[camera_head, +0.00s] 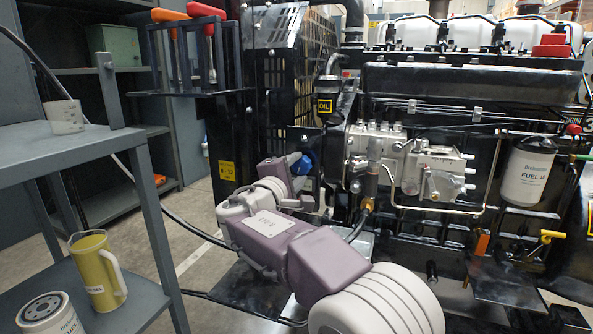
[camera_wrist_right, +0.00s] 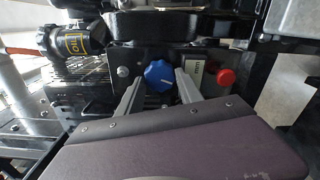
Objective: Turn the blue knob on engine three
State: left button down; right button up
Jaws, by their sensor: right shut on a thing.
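The round blue knob (camera_head: 302,165) sits low on the left end of the engine, partly hidden by my right arm. My left gripper is not in view.
A red button (camera_wrist_right: 226,77) and a small white label (camera_wrist_right: 196,74) are right of the knob. The oil cap (camera_head: 330,100) is above. A fuel filter (camera_head: 527,170) hangs at right. A grey cart (camera_head: 75,155) at left holds a cup and jug (camera_head: 97,268).

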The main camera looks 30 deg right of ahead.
jog(key=shift+f, duration=0.15)
jog(key=o, duration=1.4)
jog(key=shift+s+a, duration=0.1)
jog(key=shift+a, duration=0.05)
jog(key=p+v, duration=0.4)
jog(key=v, duration=0.4)
jog(key=shift+s+a, duration=0.3)
